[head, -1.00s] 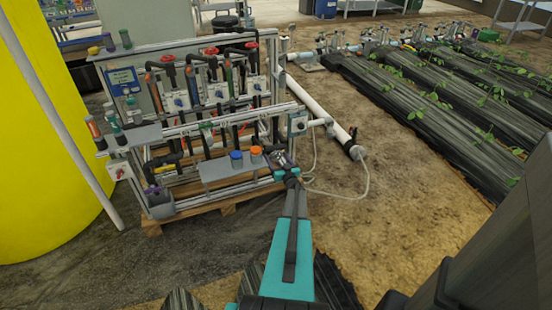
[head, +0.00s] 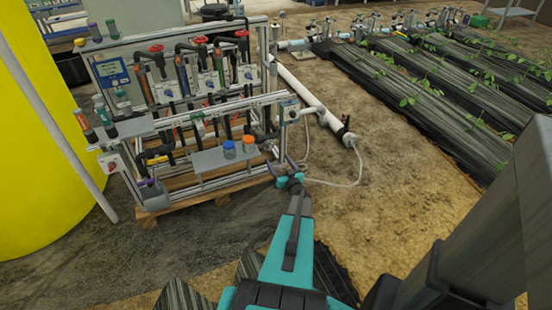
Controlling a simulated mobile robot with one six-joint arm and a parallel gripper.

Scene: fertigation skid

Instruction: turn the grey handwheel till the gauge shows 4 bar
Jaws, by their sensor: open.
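My gripper (head: 286,165) is at the front right corner of the pipe skid, at the end of my teal arm. Its two dark fingers stand apart, with nothing visible held between them. A small greyish round part (head: 268,147), which may be the grey handwheel, shows just behind and left of the fingers; it is too small to be sure. A small pale box with a dark face (head: 290,112) sits on the skid's right end post. I cannot tell whether it is the gauge, and no reading is legible.
The metal skid stands on a wooden pallet (head: 190,205). Red handwheels (head: 200,40) line its back row. A blue-lidded jar (head: 229,150) and an orange-lidded jar (head: 248,144) stand on its front shelf. A white pipe (head: 305,100) and a pale hose lie right. Open soil is right.

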